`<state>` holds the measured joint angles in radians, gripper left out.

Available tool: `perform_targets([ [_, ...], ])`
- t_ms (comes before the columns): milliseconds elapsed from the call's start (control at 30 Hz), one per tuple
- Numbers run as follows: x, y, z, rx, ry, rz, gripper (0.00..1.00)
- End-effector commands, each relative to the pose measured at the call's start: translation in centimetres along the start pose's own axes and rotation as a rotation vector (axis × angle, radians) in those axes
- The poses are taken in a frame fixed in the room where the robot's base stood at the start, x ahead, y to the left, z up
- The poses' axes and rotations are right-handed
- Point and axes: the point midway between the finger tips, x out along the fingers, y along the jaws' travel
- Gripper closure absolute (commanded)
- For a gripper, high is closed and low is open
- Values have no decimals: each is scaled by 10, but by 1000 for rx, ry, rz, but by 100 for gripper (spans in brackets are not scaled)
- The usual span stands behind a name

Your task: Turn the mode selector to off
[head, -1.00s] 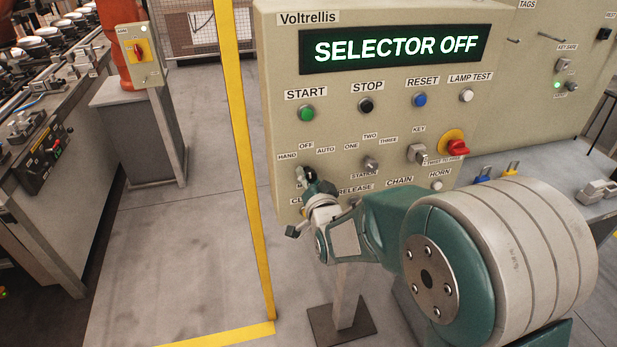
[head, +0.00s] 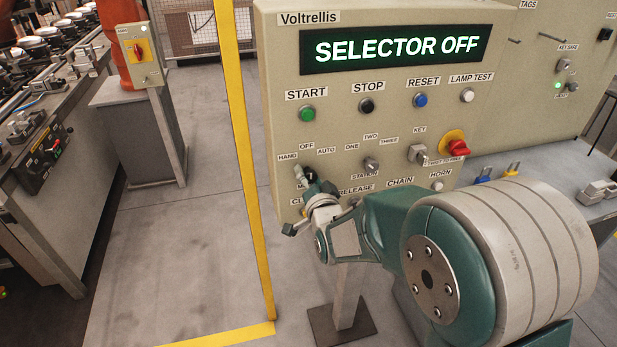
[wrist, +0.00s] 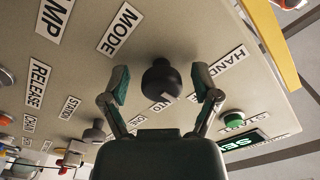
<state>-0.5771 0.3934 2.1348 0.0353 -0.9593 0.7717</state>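The mode selector (wrist: 160,82) is a dark round knob in the wrist view, between the MODE and HAND labels. In the head view the selector (head: 298,171) shows in part below the HAND, OFF and AUTO labels, beside my gripper. My gripper (head: 309,180) is in front of the panel's lower left. In the wrist view its two fingers stand apart, one on each side of the knob, with a gap on both sides. The display (head: 395,48) reads SELECTOR OFF.
A yellow post (head: 243,150) stands just left of the panel.

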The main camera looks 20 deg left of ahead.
Motion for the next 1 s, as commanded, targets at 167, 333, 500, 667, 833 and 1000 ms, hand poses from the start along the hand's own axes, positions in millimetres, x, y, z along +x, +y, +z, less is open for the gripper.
perform_targets([
  [167, -1, 0, 0, 0, -1, 0, 18],
  [333, -5, 0, 0, 0, -2, 0, 18],
  [500, -30, 0, 0, 0, -3, 1, 18],
  [667, -64, 0, 0, 0, -2, 0, 18],
  [833, -96, 1, 1, 0, -2, 1, 18],
  [1000, -114, 1, 1, -1, -1, 1, 18],
])
